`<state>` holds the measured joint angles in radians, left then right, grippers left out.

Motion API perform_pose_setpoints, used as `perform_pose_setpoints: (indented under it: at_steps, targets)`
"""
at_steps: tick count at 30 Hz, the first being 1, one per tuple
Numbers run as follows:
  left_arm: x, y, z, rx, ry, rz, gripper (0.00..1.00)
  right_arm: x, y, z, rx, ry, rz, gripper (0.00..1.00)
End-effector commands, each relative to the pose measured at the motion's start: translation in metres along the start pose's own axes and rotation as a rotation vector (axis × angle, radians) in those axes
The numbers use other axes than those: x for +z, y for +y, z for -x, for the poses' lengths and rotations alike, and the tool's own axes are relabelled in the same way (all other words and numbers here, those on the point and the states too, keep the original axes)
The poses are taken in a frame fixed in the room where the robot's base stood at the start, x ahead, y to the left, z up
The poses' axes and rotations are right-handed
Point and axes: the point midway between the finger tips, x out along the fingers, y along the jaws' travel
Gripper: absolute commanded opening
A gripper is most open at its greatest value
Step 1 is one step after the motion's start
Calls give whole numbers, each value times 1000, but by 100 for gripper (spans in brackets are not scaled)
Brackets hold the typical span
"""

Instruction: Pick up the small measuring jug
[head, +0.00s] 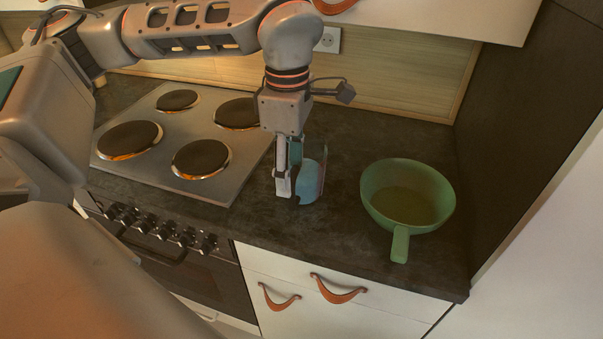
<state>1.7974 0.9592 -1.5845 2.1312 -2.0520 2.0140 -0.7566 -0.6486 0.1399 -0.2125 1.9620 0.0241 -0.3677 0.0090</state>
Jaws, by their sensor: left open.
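The small measuring jug (309,184) is blue and stands on the dark worktop, right of the stove. My left gripper (289,193) points straight down at the jug's left side, with its fingertips low near the worktop. It is open. The fingers cover part of the jug's left side, and I cannot tell whether they touch it or have part of it between them. My right gripper is not in view.
A green pan (408,193) stands to the right, its handle towards the front edge. A stove (185,142) with several hotplates is at the left. A dark tall panel (530,130) bounds the right side. Bare worktop (345,230) lies in front of the jug.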

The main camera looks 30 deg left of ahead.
Motion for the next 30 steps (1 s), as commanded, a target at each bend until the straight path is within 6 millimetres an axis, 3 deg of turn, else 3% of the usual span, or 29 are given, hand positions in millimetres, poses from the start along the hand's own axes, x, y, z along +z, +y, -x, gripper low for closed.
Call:
perform_pose_setpoints:
  at_steps: [6,13,14,18,20,30]
  targets:
    - [0,0,-23,0,-1,0,51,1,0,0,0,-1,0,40]
    - [0,0,-24,1,-1,1,51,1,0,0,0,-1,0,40]
    - [0,0,-24,1,-1,1,49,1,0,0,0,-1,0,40]
    - [0,0,-24,0,-1,1,12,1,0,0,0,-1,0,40]
    - [0,0,-24,0,-1,1,0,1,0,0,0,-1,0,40]
    - [0,1,-23,2,-2,0,0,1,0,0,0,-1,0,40]
